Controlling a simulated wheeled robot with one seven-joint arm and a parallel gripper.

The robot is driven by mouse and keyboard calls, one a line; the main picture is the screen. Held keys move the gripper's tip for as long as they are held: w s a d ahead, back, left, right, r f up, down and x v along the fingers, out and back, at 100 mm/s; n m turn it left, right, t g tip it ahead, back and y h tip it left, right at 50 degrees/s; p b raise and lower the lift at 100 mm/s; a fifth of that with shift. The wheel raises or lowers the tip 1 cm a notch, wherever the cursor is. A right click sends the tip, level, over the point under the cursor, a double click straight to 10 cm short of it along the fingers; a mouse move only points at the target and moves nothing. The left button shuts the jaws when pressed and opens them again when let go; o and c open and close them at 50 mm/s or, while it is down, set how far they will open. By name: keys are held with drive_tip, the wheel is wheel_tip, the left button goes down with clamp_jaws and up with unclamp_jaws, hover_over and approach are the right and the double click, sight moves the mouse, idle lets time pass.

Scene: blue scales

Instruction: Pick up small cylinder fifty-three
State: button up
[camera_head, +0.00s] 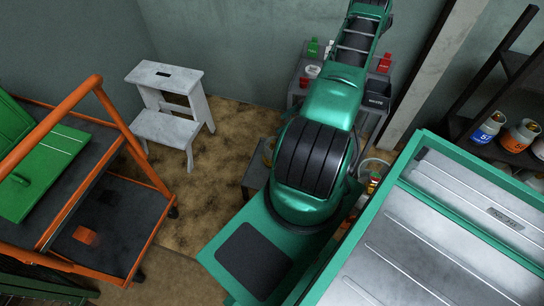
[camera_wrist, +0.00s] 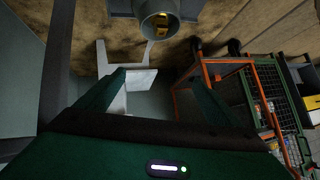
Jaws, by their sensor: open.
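In the head view my arm reaches up past the top edge, so the gripper is hidden there. I cannot make out the blue-marked cylinder in the wrist view.
An orange-framed cart (camera_head: 112,196) stands at left, and a white step stool (camera_head: 168,128) stands by the wall. A green-edged metal surface (camera_head: 400,240) fills the lower right. A grey rack (camera_head: 297,88) with small items stands behind my arm. Open floor (camera_head: 225,150) lies between stool and arm.

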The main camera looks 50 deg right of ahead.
sight(267, 144)
drive_tip(key=s+a+f+t+h, duration=0.25)
drive_tip(key=f+t, duration=0.25)
drive_tip(key=f, duration=0.7)
drive_tip(key=shift+y, duration=0.35)
drive_tip(key=x, duration=1)
drive_tip(key=shift+f, duration=0.25)
drive_tip(key=shift+s, duration=0.1)
drive_tip(key=shift+c, duration=0.6)
drive_tip(key=c, duration=2)
